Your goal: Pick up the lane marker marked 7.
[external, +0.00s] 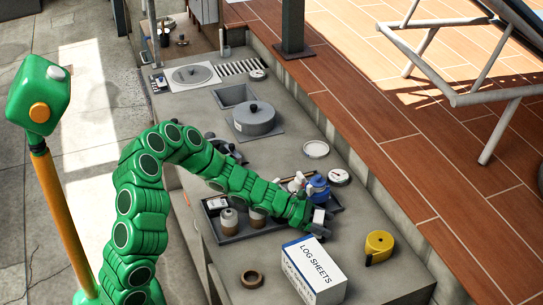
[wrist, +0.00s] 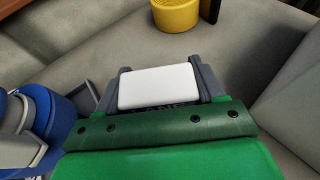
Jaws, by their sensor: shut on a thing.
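My gripper (external: 315,226) is at the right end of the grey tray (external: 262,233), by the box of log sheets. In the wrist view its two grey fingers (wrist: 161,84) are shut on a white block (wrist: 158,88), one finger on each side. Part of the dark lettering "LANE" shows at the block's lower edge; its number is hidden. The block also shows as a small pale piece at the gripper's tip in the external view (external: 319,214). Whether it touches the surface below is unclear. Another small white-topped piece (external: 218,203) lies in the tray's left part.
The log sheets box (external: 315,277) stands close in front of my gripper. A yellow tape reel (external: 379,244) is to the right. Blue and white bottles (external: 318,188) and brown-and-grey jars (external: 229,219) stand by my arm. A brown tape ring (external: 251,279) lies front left.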

